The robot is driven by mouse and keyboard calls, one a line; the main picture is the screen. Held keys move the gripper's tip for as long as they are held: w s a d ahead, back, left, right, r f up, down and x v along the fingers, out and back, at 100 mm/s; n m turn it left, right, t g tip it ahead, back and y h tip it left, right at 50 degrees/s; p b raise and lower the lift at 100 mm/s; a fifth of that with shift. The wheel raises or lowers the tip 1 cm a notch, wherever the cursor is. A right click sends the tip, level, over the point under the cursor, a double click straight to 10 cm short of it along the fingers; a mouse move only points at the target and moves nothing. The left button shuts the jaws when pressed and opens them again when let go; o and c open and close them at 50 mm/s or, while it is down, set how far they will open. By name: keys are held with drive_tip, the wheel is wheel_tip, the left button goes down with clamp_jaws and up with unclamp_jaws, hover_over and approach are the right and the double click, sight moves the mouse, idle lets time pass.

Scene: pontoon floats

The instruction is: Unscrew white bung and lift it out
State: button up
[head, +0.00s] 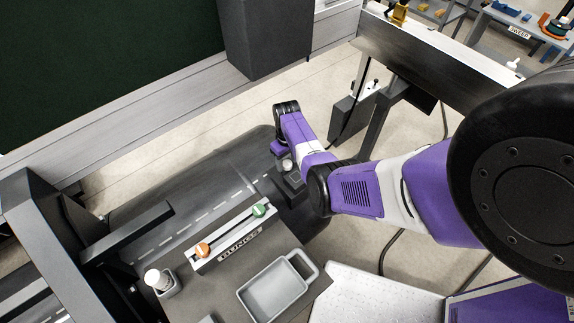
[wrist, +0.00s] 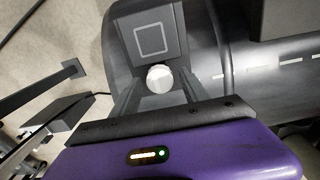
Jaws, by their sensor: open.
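The white bung (wrist: 160,79) shows as a round white top between my two dark fingers in the wrist view. It sits at one end of the dark grey float (wrist: 205,50), near a raised block with a pale square outline. In the head view the white bung (head: 287,165) shows as a small pale spot beside my gripper (head: 289,176), on the far end of the float (head: 150,200). My gripper (wrist: 158,90) is open, with a finger on either side of the bung. I cannot tell whether they touch it. The bung's lower part is hidden.
A rack (head: 228,236) labelled BUNGS holds an orange bung (head: 202,249) and a green bung (head: 259,210). A white-topped piece (head: 156,278) stands in a grey holder at left. An empty grey tray (head: 273,289) lies at the front. A dark post (head: 265,35) stands behind.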

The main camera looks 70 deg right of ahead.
drive_tip(key=m, duration=0.5)
drive_tip(key=shift+m, duration=0.3)
drive_tip(key=m, duration=1.2)
drive_tip(key=shift+m, duration=0.4)
drive_tip(key=m, duration=0.5)
drive_tip(key=shift+m, duration=0.3)
drive_tip(key=shift+c, duration=0.4)
